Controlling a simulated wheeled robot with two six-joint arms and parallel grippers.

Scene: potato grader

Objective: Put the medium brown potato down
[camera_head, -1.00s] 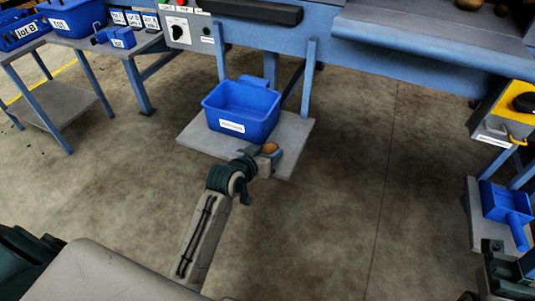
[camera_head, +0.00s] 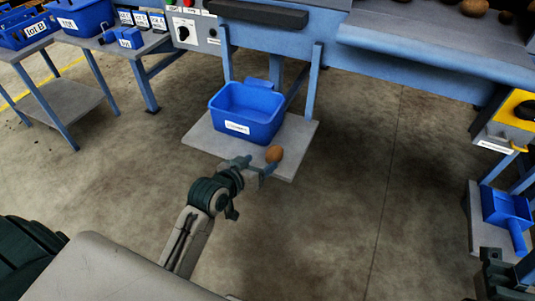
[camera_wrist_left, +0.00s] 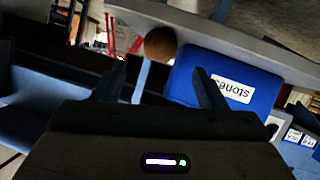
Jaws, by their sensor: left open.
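A blue bin (camera_head: 245,121) stands on the platform; its label reads "stones" in the left wrist view (camera_wrist_left: 232,88). The blue grader frame (camera_head: 315,75) rises behind it. A blue scoop (camera_head: 507,208) lies at right. Open floor surrounds the platform's front.

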